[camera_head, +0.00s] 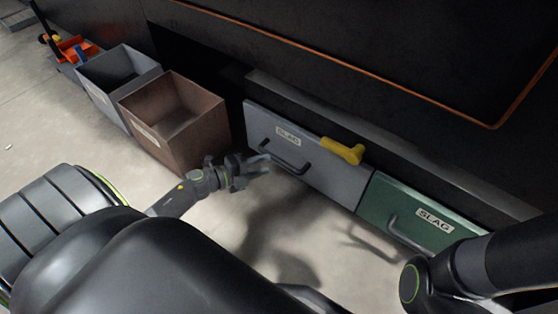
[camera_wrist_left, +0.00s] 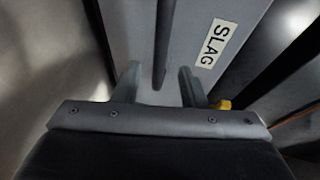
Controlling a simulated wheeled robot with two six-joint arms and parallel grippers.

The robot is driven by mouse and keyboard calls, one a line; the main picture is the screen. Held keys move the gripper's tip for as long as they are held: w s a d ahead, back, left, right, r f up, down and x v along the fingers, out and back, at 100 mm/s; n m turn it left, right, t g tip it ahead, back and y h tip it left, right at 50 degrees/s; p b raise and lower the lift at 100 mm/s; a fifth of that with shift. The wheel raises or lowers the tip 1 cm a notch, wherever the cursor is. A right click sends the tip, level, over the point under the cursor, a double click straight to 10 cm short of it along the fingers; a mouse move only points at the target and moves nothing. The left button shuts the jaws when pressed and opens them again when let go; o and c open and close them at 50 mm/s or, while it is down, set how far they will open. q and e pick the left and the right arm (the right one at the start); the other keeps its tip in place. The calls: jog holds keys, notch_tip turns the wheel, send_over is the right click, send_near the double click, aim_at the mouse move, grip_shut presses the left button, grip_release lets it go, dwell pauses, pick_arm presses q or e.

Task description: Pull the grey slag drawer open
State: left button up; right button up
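The grey slag drawer (camera_head: 330,178) has a "SLAG" label and a dark bar handle (camera_head: 284,163). Its front stands close under the dark housing and it looks shut. My right gripper is not in view; only part of my right arm shows at the lower right.
A green slag drawer (camera_head: 400,204) adjoins on the right. A yellow object (camera_head: 343,151) sits at the grey drawer's top edge. A brown bin (camera_head: 190,140) and a grey bin (camera_head: 102,94) stand to the left. The floor (camera_head: 265,225) before the drawers is clear.

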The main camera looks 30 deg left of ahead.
aim_at(276, 161)
pick_arm(q)
jog(key=b+x, duration=0.1)
jog(key=x, duration=0.5)
jog(key=shift+w+d+b, duration=0.1)
jog(key=shift+w+b, duration=0.1)
jog(key=shift+b, duration=0.15)
grip_shut()
